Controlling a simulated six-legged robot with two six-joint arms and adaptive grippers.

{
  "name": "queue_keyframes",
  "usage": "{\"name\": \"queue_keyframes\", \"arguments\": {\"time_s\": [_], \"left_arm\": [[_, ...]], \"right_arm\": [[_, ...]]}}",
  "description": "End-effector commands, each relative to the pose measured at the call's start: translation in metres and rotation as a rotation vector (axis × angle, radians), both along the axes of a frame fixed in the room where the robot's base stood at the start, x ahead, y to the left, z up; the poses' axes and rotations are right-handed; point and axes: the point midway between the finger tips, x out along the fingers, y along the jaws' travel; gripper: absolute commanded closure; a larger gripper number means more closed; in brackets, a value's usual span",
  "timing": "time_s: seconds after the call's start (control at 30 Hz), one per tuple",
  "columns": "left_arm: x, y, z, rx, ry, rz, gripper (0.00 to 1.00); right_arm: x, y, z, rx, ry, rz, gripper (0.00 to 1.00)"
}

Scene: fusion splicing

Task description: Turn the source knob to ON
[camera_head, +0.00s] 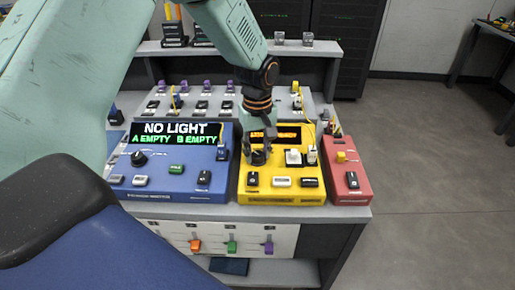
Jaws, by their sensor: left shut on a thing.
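A yellow box (284,199) stands on the bench with a small orange-lettered display (288,136), partly hidden by my arm. A dark round knob (258,158) is on its top left. My left gripper (260,150) comes down from above and is shut on this knob. The knob's pointer and label are too small and covered to read. The blue box (166,195) to the left shows NO LIGHT, A EMPTY and B EMPTY, and has its own black knob (138,159). My right gripper is not in view.
A red box (348,197) with a yellow part stands close on the right. Small white and black parts sit on the yellow box beside the knob. A grey panel with several connectors rises behind. Open floor (430,190) lies to the right.

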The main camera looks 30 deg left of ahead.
Motion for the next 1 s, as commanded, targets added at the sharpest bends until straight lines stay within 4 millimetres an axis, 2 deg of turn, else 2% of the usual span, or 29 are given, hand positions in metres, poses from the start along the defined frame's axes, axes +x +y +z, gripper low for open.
{"name": "queue_keyframes", "arguments": {"time_s": [0.27,0.5,1.0], "left_arm": [[-0.001,0.0,0.004,-0.001,0.004,-0.156,0.98],[-0.001,0.0,0.005,-0.001,0.004,-0.376,0.98],[0.0,0.0,0.003,-0.001,0.002,-0.853,0.98]], "right_arm": [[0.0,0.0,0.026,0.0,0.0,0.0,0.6],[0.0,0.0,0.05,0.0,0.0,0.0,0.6],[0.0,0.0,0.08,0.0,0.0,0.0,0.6]]}}
